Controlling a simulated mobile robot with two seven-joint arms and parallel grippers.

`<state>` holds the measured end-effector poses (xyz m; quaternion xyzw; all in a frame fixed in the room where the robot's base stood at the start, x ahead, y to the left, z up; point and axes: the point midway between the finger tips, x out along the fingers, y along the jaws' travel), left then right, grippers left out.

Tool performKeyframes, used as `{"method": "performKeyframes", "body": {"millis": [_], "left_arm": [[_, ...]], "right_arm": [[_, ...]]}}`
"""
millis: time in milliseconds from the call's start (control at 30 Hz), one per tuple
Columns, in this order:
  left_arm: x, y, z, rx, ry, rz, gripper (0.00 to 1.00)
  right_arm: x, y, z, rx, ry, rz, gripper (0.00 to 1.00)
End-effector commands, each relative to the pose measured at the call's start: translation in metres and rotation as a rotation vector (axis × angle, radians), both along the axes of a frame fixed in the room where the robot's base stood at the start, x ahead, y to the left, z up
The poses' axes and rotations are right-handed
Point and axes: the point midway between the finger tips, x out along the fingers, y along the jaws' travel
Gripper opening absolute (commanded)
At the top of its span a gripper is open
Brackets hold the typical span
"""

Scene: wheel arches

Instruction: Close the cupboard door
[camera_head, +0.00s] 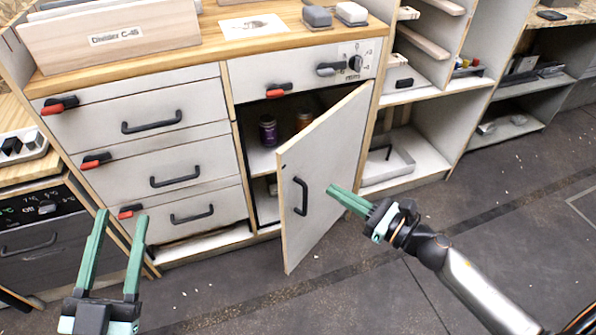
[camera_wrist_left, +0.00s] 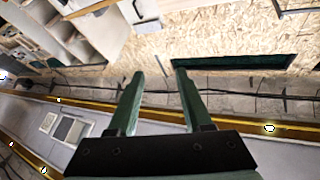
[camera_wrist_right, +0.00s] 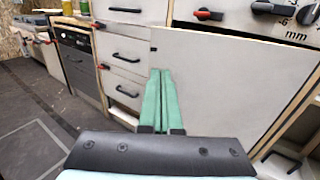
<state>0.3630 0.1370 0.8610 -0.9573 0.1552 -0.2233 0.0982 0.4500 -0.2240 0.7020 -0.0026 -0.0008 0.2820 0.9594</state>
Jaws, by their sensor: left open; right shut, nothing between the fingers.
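The cupboard door (camera_head: 322,165) is a pale panel with wooden edges, standing ajar and swung out toward me from the cupboard on its right side. Inside the cupboard, two jars (camera_head: 268,131) stand on a shelf. My right gripper (camera_head: 335,193) is shut and empty, at the right of the door, close to its face; contact cannot be told. The door (camera_wrist_right: 225,85) also fills the right part of the right wrist view, behind the green fingers. My left gripper (camera_head: 120,222) is open and empty, low at the left.
Drawers (camera_head: 150,123) with dark handles and red latches stand left of the cupboard. A wooden worktop (camera_head: 200,50) runs above, with a control panel below its right end. Open shelves (camera_head: 420,150) are at the right. The dark floor (camera_head: 300,290) in front is clear.

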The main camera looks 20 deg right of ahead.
Motion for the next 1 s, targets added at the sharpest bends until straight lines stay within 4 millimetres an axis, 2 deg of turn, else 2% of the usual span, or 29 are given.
{"method": "performKeyframes", "body": {"millis": [300, 600, 800, 1000], "left_arm": [[0.004, 0.001, -0.011, -0.002, 0.050, 0.008, 0.50], [0.006, 0.002, -0.015, -0.001, 0.067, 0.012, 0.50], [0.006, 0.002, -0.015, -0.001, 0.067, 0.012, 0.50], [0.006, 0.002, -0.015, -0.001, 0.067, 0.012, 0.50]], "right_arm": [[0.047, 0.029, 0.001, 0.004, -0.001, -0.001, 0.00], [0.083, 0.053, 0.000, 0.005, 0.001, -0.001, 0.00], [0.094, 0.059, 0.000, 0.005, 0.002, -0.002, 0.00], [0.095, 0.060, -0.001, 0.005, 0.004, -0.002, 0.00]]}}
